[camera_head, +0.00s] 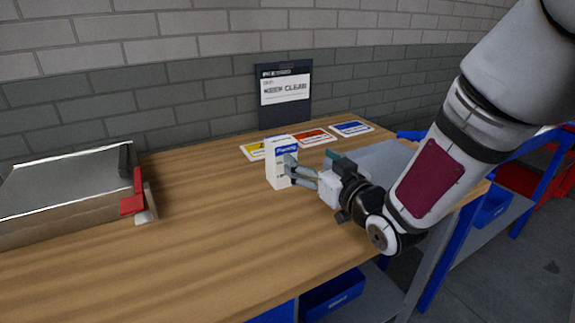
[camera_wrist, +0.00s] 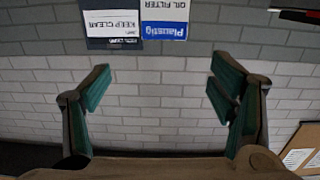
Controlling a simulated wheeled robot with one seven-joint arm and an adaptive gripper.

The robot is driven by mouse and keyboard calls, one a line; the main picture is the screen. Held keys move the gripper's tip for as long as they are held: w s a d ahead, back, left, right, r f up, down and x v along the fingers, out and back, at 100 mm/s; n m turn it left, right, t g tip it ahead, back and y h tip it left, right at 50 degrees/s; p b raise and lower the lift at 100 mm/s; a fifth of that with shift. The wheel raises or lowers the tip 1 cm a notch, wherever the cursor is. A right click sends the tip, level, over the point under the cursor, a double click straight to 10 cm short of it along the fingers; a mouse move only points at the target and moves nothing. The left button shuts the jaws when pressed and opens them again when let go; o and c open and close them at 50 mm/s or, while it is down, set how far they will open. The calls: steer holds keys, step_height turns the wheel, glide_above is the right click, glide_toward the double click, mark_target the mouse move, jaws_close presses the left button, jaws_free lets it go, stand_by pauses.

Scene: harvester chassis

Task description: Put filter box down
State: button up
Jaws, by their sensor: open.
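The filter box (camera_head: 279,172) is white and blue and stands upright on the wooden workbench (camera_head: 215,225). In the wrist view the filter box (camera_wrist: 165,17) appears upside down at the top edge, partly cut off, with "OIL FILTER" lettering. My gripper (camera_head: 292,170) is at the right side of the box in the head view, one finger overlapping its edge. In the wrist view my gripper (camera_wrist: 160,85) has its two fingers spread wide, with only wall showing between the tips. I cannot tell whether a finger touches the box.
Yellow, red and blue cards (camera_head: 312,137) lie behind the box. A dark "KEEP CLEAR" sign (camera_head: 285,92) stands at the back by the brick wall. A large box-like object (camera_head: 65,190) with a red corner is at left. The bench between it and the filter box is clear.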

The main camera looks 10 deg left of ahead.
glide_toward(281, 140)
steer(key=x, duration=1)
steer(key=shift+w+f+b, duration=0.1)
steer(key=shift+f+b, duration=0.1)
steer(key=shift+b, duration=0.15)
steer(key=c, duration=1.8)
steer(key=shift+r, duration=0.1)
jaws_close()
